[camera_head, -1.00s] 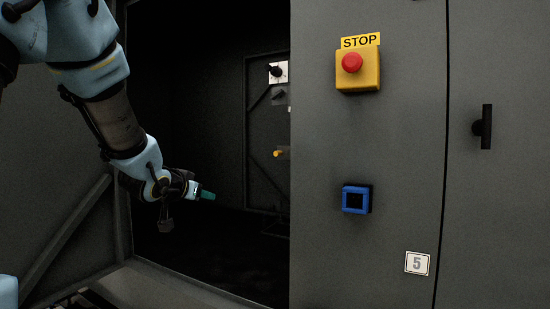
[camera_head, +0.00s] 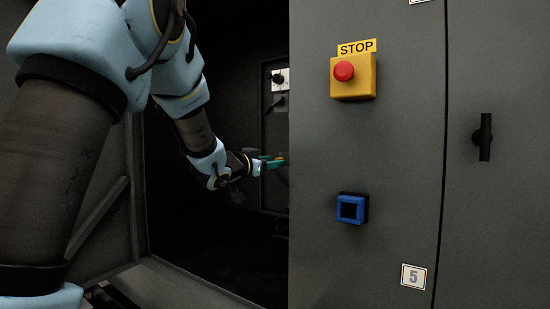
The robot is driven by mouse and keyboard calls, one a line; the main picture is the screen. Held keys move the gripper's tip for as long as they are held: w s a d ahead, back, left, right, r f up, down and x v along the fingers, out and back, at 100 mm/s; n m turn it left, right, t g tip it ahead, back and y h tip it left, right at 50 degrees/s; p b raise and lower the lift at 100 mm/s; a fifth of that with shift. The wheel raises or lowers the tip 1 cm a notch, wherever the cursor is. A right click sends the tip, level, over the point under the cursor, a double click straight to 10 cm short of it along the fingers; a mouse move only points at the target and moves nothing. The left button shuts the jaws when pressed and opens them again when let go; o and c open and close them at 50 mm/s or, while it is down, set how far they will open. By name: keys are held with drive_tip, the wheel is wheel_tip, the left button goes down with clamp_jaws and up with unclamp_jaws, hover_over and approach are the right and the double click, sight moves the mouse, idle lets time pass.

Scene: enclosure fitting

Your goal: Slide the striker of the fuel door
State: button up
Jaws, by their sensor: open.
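My gripper (camera_head: 273,162) reaches into the dark opening on the left, its green fingers pointing right toward an inner panel (camera_head: 269,125). The fingers are open and lie in front of or around a small orange-yellow piece (camera_head: 281,157) on that panel. I cannot tell whether they touch it. The piece may be the striker, but it is too small and too covered to be sure. Higher on the inner panel is a white plate with a black knob (camera_head: 279,79), and a dark latch-like part (camera_head: 278,101) below it.
The grey cabinet front (camera_head: 400,200) closes off the right side of the opening. It carries a yellow box with a red stop button (camera_head: 344,71), a blue square fitting (camera_head: 350,209), a black handle (camera_head: 484,137) and a "5" label (camera_head: 413,276). A diagonal brace (camera_head: 97,217) stands at left.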

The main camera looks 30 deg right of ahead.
drive_tip(key=shift+x, duration=1.05)
clamp_jaws()
idle(0.7)
